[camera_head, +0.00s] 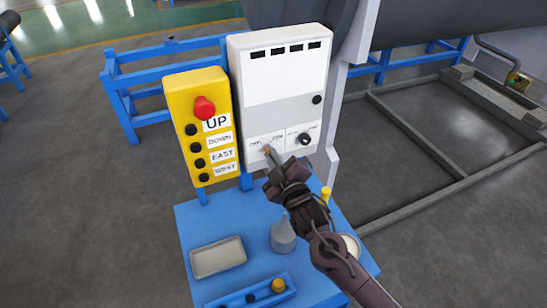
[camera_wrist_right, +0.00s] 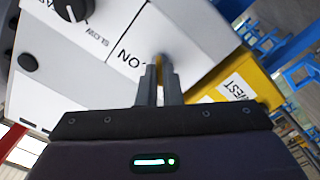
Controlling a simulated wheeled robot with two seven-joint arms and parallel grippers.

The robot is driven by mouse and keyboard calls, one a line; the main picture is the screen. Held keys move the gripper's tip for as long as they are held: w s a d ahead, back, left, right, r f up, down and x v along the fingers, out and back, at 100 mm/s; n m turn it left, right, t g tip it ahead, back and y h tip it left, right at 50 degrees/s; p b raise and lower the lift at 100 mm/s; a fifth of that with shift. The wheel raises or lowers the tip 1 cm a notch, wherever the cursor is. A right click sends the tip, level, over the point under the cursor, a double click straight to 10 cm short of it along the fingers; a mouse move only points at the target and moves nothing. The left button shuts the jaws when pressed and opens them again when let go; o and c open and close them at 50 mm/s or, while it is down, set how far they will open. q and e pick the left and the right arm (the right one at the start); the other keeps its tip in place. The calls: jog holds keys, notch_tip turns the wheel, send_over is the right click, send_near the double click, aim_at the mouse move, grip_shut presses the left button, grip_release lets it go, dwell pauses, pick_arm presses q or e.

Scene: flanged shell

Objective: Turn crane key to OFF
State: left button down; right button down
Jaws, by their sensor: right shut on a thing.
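The white and grey control box (camera_head: 288,90) stands upright on a post behind the blue table. Its lower panel has a switch labelled OFF and ON on the left, with the small brass key (camera_head: 267,149) there. My right gripper (camera_head: 270,155) is shut on the key, at the panel face. In the right wrist view the narrow fingers (camera_wrist_right: 160,80) close together just below the ON label, and a sliver of the key shows between them. The fingers hide most of the key, so its exact angle cannot be told. My left gripper is not in view.
A yellow pendant (camera_head: 201,125) with a red button hangs left of the box. A black knob (camera_head: 304,139) is right of the key.

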jog(key=c, duration=1.6)
grip_release()
jog(key=b+v, duration=0.2)
jog(key=v, duration=0.6)
jog(key=shift+b, duration=0.4)
